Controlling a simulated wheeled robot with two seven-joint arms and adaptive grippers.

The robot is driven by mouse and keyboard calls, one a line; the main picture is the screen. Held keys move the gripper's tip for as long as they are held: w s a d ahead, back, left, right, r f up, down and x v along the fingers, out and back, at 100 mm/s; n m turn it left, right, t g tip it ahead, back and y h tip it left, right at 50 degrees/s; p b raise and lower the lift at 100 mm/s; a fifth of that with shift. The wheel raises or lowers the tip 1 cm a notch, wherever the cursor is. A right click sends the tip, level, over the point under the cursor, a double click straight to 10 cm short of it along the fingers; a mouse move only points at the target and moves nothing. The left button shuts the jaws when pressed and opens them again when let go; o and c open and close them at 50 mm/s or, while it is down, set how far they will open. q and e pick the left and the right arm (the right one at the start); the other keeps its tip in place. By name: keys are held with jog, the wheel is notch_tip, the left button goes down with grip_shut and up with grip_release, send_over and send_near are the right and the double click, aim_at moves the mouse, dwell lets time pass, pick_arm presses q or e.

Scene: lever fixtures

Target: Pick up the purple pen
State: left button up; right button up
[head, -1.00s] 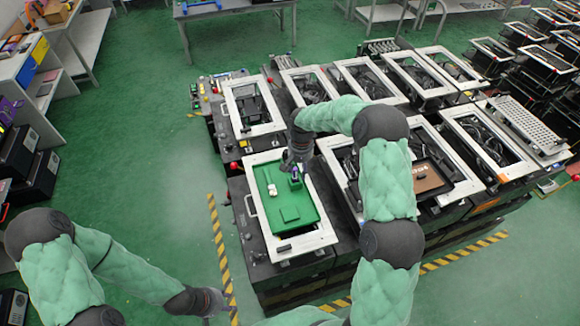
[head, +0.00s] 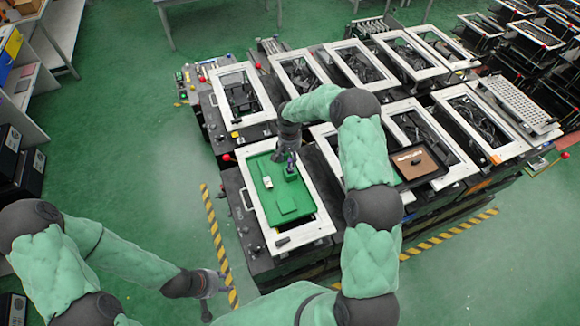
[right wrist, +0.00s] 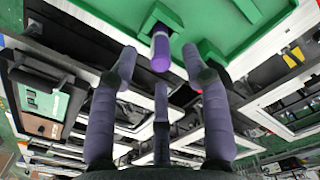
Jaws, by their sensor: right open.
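The purple pen (right wrist: 161,47) stands in a small green holder (right wrist: 172,22) on the green board, seen in the right wrist view. It shows small in the head view (head: 291,158). My right gripper (right wrist: 159,66) is open, its three fingers spread around the pen's near end, with no clear contact visible. In the head view my right gripper (head: 284,150) is at the far end of the green board (head: 293,206), and the arm partly hides it. My left gripper (head: 212,288) is low at the left, away from the board, with fingers apart and empty.
A white frame (head: 306,236) borders the green board. A small white object (head: 267,182) and a black piece (head: 283,241) lie there. Several similar framed stations stand behind and to the right. Green floor (head: 120,150) at the left is open, with striped tape (head: 217,238).

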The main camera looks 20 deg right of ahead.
aim_at(290, 160)
jog(key=shift+w+d+f+p, duration=0.15)
jog(key=shift+f+p, duration=0.35)
jog(key=shift+f, duration=1.45)
jog(key=c, duration=0.9)
